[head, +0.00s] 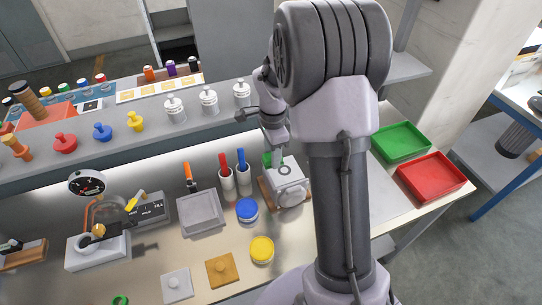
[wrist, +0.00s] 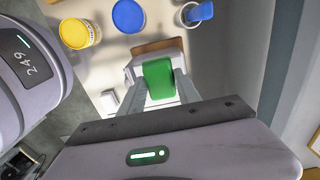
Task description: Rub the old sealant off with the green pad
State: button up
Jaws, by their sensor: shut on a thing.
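My gripper (head: 276,153) is shut on the green pad (wrist: 159,79), which sits between its fingers in the wrist view. In the head view only a bit of the green pad (head: 267,159) shows beside the fingers. The pad is at the back left of the top of a pale grey housing (head: 291,191); I cannot tell if it touches. A dark grey ring (head: 284,170), perhaps the old sealant, shows on the housing's top, apart from the pad. In the wrist view the pad and fingers hide much of the housing (wrist: 140,66).
The housing stands on a brown wooden board (head: 266,193). A blue tub (head: 247,210) and a yellow tub (head: 262,250) are close by. White cups with red and blue handles (head: 228,180) stand left. Green (head: 402,142) and red (head: 432,178) trays lie right.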

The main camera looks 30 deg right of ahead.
jog(key=shift+r+p, duration=0.95)
jog(key=shift+r, duration=0.65)
jog(key=shift+f, duration=0.1)
